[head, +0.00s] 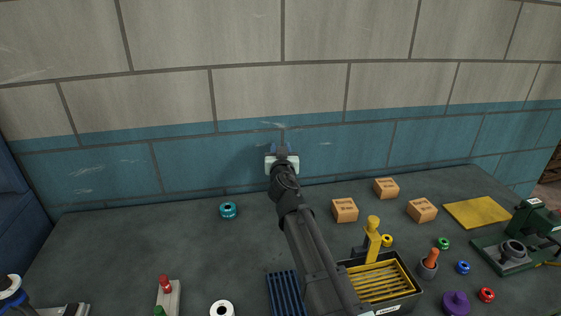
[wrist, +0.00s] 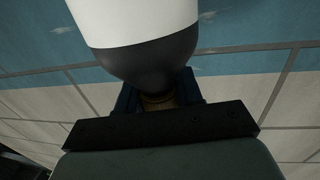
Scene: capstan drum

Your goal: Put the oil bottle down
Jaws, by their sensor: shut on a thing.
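The oil bottle (wrist: 135,20) fills the top of the wrist view, with a white body and a rounded dark grey shoulder. My gripper (wrist: 158,98) has blue fingers on either side of a brownish part at the bottle's narrow end, and is shut on it. In the head view my gripper (head: 281,149) is at the far side of the table, close in front of the blue wall band. A pale patch beside the arm there may be the bottle, mostly hidden by my arm. I cannot tell whether its base touches the table.
A teal ring (head: 228,210) lies left of my arm on the dark table (head: 130,245). Cardboard boxes (head: 344,210) and a yellow mat (head: 477,212) are to the right. A yellow-slatted crate (head: 408,291) and a blue ribbed tray (head: 283,291) are nearer. The back left is clear.

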